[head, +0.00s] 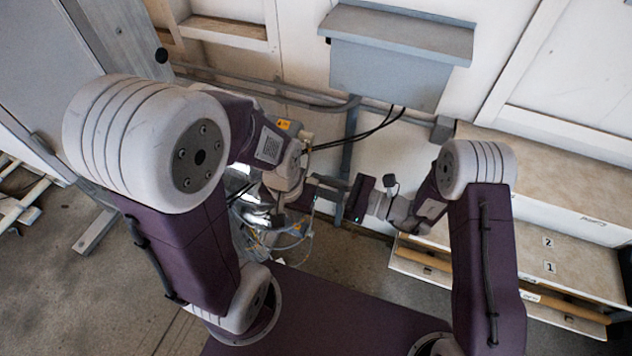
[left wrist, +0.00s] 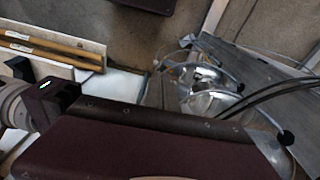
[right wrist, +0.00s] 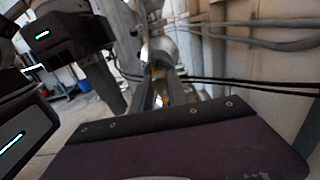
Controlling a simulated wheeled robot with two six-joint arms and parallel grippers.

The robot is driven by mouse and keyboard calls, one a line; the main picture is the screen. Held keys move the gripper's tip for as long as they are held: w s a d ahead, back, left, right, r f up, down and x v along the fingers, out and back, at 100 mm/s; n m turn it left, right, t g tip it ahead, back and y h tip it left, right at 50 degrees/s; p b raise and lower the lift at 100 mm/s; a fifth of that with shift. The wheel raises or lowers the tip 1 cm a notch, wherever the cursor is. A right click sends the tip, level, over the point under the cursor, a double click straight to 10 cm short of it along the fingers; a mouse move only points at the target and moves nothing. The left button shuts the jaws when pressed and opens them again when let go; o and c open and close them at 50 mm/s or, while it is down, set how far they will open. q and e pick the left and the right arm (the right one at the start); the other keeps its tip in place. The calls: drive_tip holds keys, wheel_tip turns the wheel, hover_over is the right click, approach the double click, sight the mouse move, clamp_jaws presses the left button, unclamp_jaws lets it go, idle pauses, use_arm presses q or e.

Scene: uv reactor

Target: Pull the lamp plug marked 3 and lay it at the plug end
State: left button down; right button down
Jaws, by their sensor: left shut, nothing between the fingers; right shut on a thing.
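The UV reactor (head: 256,216), a shiny metal vessel with thin hoses and cables, stands behind my left arm, which hides much of it. It also shows in the left wrist view (left wrist: 207,88). My left gripper (head: 318,184) is shut and empty beside the reactor. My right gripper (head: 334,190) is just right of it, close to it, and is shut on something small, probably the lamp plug. The held thing and any mark 3 are too small and hidden to make out. In the left wrist view my right gripper (left wrist: 52,92) shows at the left.
A grey wall box (head: 390,75) has black cables (head: 365,133) running to the reactor. At the right, a cabinet (head: 570,205) carries labels 2 and 1 above a tray (head: 570,308) with yellow-brown tubes. Open floor (head: 130,280) lies at the left.

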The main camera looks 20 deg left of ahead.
sight(318, 184)
drive_tip(key=shift+s+d, duration=0.1)
drive_tip(key=shift+d, duration=1.95)
